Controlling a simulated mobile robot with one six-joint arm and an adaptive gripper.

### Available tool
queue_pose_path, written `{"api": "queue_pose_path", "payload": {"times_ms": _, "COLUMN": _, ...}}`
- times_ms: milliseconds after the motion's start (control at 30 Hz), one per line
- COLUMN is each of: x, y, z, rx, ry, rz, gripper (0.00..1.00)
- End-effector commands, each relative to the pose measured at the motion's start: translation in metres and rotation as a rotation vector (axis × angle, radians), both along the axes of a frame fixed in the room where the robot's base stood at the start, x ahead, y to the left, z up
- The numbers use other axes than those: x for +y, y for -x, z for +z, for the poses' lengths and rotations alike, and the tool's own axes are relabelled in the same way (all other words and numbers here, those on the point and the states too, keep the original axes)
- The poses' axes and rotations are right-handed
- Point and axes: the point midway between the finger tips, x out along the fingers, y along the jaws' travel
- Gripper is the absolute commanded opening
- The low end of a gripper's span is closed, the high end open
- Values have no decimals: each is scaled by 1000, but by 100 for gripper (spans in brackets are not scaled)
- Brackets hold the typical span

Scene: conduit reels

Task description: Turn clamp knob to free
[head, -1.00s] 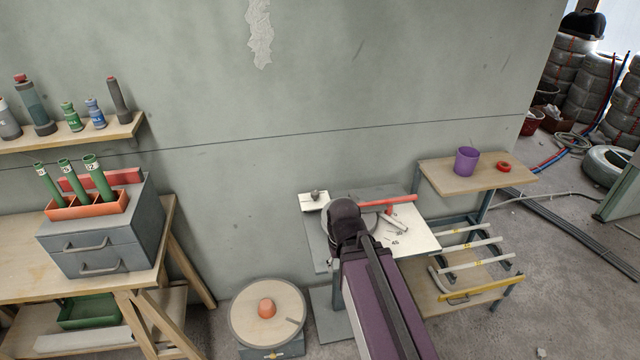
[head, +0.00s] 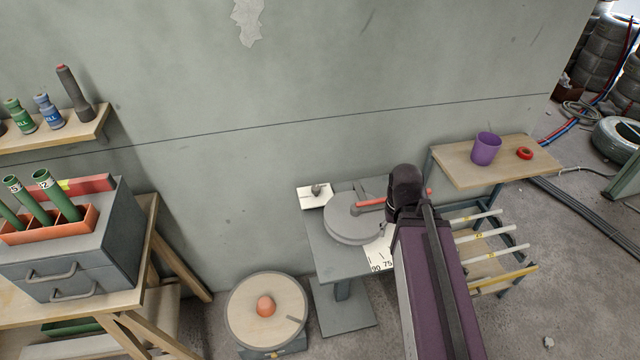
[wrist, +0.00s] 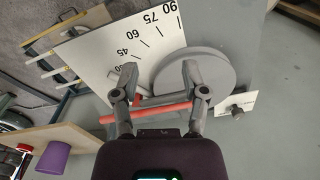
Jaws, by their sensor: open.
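The clamp knob appears to be the small grey knob (head: 317,189) on a white plate (head: 309,201) at the back left of the bender table; in the wrist view the knob (wrist: 236,111) is at right. A grey disc (head: 352,222) with a red-handled lever (head: 371,203) stands beside it. My gripper (wrist: 160,72) is open in the wrist view, its fingers apart above the disc and angle plate. The red handle (wrist: 157,111) crosses behind the fingers. It is apart from the knob. In the head view my arm hides the fingers and part of the lever.
A white angle plate (head: 377,255) adjoins the disc. A wooden shelf (head: 455,154) at right holds a purple cup (head: 486,149) and red tape ring (head: 524,153), above a rack of white tubes (head: 492,240). A round wooden reel (head: 240,309) stands at lower left. A wall rises behind.

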Motion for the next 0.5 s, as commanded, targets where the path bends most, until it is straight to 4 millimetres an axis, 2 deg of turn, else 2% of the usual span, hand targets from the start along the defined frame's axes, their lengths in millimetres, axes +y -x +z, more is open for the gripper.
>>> {"api": "queue_pose_path", "payload": {"times_ms": 333, "x": 0, "y": 0, "z": 0, "rx": 0, "ry": 0, "rz": 0, "gripper": 57}}
{"api": "queue_pose_path", "payload": {"times_ms": 400, "x": 0, "y": 0, "z": 0, "rx": 0, "ry": 0, "rz": -1, "gripper": 78}}
{"api": "queue_pose_path", "payload": {"times_ms": 433, "x": 0, "y": -1, "z": 0, "rx": 0, "ry": 0, "rz": -2, "gripper": 81}}
{"api": "queue_pose_path", "payload": {"times_ms": 500, "x": 2, "y": -4, "z": 0, "rx": 0, "ry": 0, "rz": -9, "gripper": 81}}
